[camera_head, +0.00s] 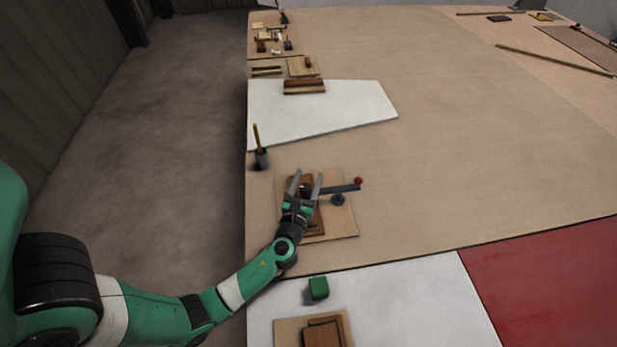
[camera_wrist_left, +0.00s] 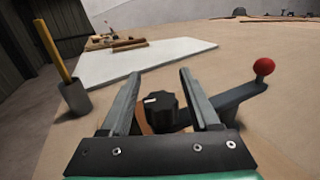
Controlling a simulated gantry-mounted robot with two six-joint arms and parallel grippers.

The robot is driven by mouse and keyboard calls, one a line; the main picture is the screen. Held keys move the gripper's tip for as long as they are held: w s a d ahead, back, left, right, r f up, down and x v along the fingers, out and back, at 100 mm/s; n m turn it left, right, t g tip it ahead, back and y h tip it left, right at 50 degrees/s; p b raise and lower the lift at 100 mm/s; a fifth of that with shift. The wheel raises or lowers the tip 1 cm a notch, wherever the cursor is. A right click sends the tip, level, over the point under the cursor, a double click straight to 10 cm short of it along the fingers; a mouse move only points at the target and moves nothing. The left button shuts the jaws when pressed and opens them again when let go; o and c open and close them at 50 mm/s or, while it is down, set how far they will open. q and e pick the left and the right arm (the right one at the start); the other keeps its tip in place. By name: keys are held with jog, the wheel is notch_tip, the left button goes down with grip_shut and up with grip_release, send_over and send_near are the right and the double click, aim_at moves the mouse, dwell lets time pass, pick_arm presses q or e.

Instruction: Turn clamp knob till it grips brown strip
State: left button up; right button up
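The clamp's black knob (camera_wrist_left: 161,112) with a white mark shows between my left gripper's fingers in the left wrist view. My left gripper (camera_head: 308,172) is open over the clamp board (camera_head: 342,222), one finger on each side of the knob, with gaps visible beside it. It also shows in the left wrist view (camera_wrist_left: 160,72). A dark clamp arm (camera_head: 343,188) with a red ball end (camera_wrist_left: 264,66) extends right. A brown wooden piece (camera_head: 317,227), perhaps the brown strip, lies partly hidden under the gripper; I cannot tell whether the clamp touches it. My right gripper is out of view.
A grey cup with a yellow stick (camera_head: 261,157) stands behind the board. A white panel (camera_head: 350,105) bears a brown block (camera_head: 305,86). A green cube (camera_head: 318,288) sits in front. The tan table (camera_head: 470,150) is clear to the right.

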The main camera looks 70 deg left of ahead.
pick_arm(q)
grip_shut()
